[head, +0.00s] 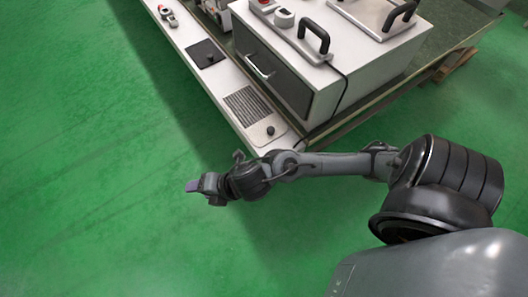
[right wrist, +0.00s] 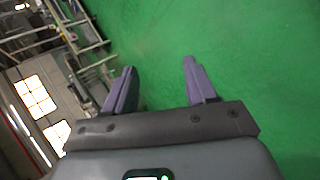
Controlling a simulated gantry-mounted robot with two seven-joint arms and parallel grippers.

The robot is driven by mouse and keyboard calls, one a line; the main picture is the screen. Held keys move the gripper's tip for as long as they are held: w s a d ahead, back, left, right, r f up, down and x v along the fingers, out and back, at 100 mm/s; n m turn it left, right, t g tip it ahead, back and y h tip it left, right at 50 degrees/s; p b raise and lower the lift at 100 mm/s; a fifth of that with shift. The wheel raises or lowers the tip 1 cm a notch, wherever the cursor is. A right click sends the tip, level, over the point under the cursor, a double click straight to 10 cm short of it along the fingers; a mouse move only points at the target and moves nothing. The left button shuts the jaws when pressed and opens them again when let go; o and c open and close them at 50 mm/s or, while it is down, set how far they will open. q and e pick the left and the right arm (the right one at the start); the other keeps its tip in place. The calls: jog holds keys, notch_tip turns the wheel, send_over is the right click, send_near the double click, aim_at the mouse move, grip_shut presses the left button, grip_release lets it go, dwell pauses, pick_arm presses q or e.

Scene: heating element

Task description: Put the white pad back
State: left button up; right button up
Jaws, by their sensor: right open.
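I cannot single out the white pad for certain. A small pale plate with a black knob (head: 268,131) lies at the near end of the long white ledge (head: 225,72) in the head view. My right gripper (head: 193,187) is left of and below that ledge end, out over the green floor, apart from everything. In the right wrist view its two purple fingers (right wrist: 158,75) are spread wide with nothing between them. My left gripper is not in view.
A white box (head: 330,75) with black handles stands beside the ledge on a table. On the ledge are a black square plate (head: 206,53), a dark slotted grille (head: 246,104) and a red-and-white item (head: 167,15). Green floor (head: 80,180) is clear at left.

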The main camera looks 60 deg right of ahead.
jog(key=s+d+f+m+g+h, duration=0.1)
jog(key=s+d+f+m+g, duration=0.1)
jog(key=s+d+m, duration=0.2)
jog(key=s+d+f+m+g+h, duration=0.2)
jog(key=s+d+m, duration=0.3)
jog(key=s+m, duration=0.5)
jog(key=f+m+g, duration=0.1)
jog(key=m, duration=0.6)
jog(key=shift+s+f+h, duration=0.15)
jog(key=shift+f+h, duration=0.15)
notch_tip(320, 180, up, 53)
jog(key=p, duration=5.2)
jog(key=shift+p, duration=0.4)
